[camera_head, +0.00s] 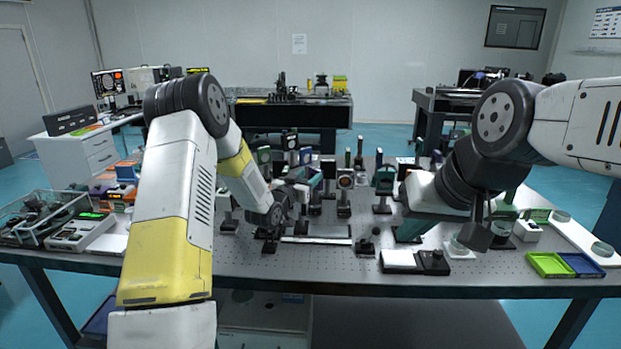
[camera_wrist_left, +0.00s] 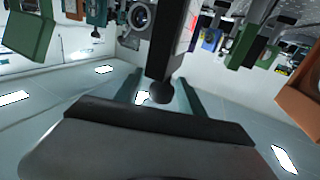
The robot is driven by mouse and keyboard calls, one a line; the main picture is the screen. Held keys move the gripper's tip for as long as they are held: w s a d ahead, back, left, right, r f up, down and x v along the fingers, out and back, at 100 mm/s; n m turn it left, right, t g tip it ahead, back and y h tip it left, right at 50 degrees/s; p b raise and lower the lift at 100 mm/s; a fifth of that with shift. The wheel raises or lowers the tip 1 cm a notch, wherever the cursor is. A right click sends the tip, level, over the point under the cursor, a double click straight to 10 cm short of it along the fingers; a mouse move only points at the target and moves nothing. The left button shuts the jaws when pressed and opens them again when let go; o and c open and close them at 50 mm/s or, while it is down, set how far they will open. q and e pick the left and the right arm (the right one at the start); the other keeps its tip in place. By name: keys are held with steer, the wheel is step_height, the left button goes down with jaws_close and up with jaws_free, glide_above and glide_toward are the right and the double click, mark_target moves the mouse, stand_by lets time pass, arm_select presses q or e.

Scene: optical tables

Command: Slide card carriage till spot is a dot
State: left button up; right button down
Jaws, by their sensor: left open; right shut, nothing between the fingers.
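A low rail with a pale strip (camera_head: 316,240) lies near the front middle of the optical table (camera_head: 300,268). A small dark mount (camera_head: 365,246) stands at its right end; I cannot tell for certain which part is the card carriage. My left gripper (camera_head: 300,186) is above and behind the rail's left part. In the left wrist view its teal fingers (camera_wrist_left: 158,84) are apart, with a dark post ending in a round knob (camera_wrist_left: 160,93) seen between them; contact cannot be told. My right gripper (camera_head: 480,232) is shut and empty at the right.
Several optics mounts (camera_head: 344,190) crowd the table behind the rail. A white and black box (camera_head: 414,262) sits in front at right, with green and blue trays (camera_head: 565,264) further right.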

arm_select(q)
steer(key=shift+w, duration=0.1)
jaws_close()
steer(key=shift+d, duration=0.1)
stand_by(1.3)
